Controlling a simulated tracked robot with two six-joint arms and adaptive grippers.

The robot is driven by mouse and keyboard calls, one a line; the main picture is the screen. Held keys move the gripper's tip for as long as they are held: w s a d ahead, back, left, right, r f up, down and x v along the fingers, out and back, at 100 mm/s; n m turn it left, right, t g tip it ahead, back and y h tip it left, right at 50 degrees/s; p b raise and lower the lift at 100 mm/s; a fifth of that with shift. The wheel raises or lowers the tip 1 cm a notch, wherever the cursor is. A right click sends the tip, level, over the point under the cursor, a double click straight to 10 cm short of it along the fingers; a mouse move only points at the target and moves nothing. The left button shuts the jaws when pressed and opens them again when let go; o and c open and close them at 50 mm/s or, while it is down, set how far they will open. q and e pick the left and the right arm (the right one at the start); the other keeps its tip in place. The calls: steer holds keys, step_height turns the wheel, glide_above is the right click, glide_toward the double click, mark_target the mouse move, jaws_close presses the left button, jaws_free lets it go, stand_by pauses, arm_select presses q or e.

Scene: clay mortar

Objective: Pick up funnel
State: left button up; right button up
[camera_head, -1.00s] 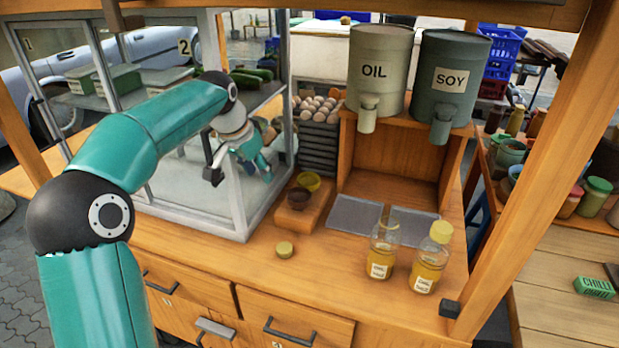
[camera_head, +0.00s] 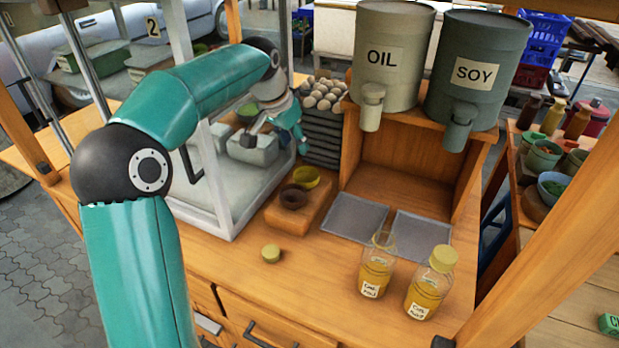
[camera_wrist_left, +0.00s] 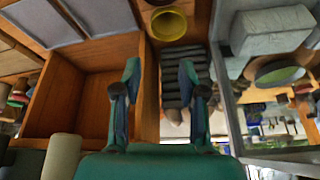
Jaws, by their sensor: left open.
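A yellow round-rimmed thing (camera_head: 306,177), which looks like the funnel, sits at the back of a small wooden block (camera_head: 287,217) on the counter. A dark cup (camera_head: 293,196) sits in front of it. The yellow rim also shows at the top of the left wrist view (camera_wrist_left: 168,24). My left gripper (camera_head: 275,142) is above and behind the block, near the egg trays, apart from the funnel. In the left wrist view its two fingers (camera_wrist_left: 159,68) are spread with nothing between them. My right gripper is not in view.
A glass cabinet frame (camera_head: 213,180) stands close left of the block. OIL (camera_head: 392,55) and SOY (camera_head: 478,70) dispensers stand on a wooden shelf at right. Two oil bottles, one uncapped (camera_head: 376,270) and one capped (camera_head: 430,285), and a loose cap (camera_head: 271,253) are on the front counter.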

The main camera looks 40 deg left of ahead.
mark_target(305, 175)
arm_select(q)
steer(key=shift+s+a, duration=0.3)
steer(key=shift+s, duration=0.05)
steer(key=o, duration=0.5)
steer(key=shift+s, duration=0.1)
steer(key=o, duration=0.3)
steer(key=shift+f, duration=0.15)
steer(key=o, duration=0.3)
steer(key=x, duration=1.1)
steer(key=shift+a, duration=0.1)
steer(key=shift+w+a+f+p, duration=0.15)
steer(key=shift+w+f+p, duration=0.3)
steer(key=shift+f, duration=0.15)
steer(key=shift+w+a+p+x, duration=0.1)
steer(key=shift+a+p+x, duration=0.05)
steer(key=shift+x, duration=0.9)
steer(key=shift+w+a+p+x, duration=0.1)
steer(key=shift+a+p+x, duration=0.05)
steer(key=shift+x, duration=0.85)
